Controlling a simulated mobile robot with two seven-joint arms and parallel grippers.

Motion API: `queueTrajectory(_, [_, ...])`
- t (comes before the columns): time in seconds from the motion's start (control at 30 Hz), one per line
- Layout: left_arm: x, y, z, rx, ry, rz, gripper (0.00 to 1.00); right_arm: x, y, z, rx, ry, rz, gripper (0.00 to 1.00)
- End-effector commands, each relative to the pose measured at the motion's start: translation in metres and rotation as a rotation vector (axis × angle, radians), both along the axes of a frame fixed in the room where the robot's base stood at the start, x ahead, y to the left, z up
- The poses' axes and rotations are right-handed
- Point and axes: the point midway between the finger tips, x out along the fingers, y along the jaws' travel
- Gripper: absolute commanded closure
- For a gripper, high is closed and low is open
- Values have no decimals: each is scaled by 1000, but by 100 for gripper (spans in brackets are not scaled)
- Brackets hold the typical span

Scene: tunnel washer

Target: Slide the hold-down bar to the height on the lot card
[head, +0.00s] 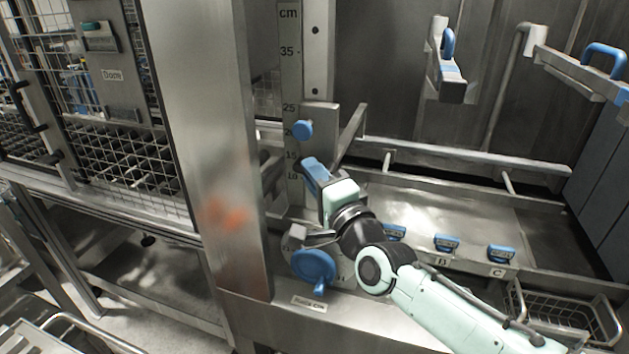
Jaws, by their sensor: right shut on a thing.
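The upright cm scale (291,75) stands right of the steel post, with marks from 10 to 35 showing. A metal slide plate (321,116) with a blue knob (302,131) sits on it, its top near the 25 mark. A long horizontal steel bar (450,155) runs right from about there; I cannot tell how it joins the plate. My right gripper (318,180) is shut on a blue handle (316,171) just below the plate, beside the low scale marks. Its fingers are mostly hidden by its own body. No lot card is readable. My left gripper is not in view.
A blue round knob (314,266) sits below my right wrist, above a small label (309,304). Blue clips (501,254) line the tray front, by letters B and C. A wire basket (560,318) is at lower right. Blue-handled arms (447,70) project at upper right. The steel post (205,150) blocks the left.

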Motion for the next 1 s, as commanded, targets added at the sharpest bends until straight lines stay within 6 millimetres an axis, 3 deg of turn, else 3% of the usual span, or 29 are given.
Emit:
queueTrajectory(0.07, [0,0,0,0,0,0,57,0,-1,4,5,-8,-2,100])
queueTrajectory(0.1, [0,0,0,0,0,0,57,0,-1,4,5,-8,-2,71])
queueTrajectory(0.13, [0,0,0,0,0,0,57,0,-1,3,4,-7,-2,62])
queueTrajectory(0.17, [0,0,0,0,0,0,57,0,-1,3,4,-7,-1,60])
queueTrajectory(0.57, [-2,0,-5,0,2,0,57,-8,-5,0,2,-4,-1,60])
queueTrajectory(1.0, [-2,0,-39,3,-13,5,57,-87,-45,-13,3,-7,-1,60])
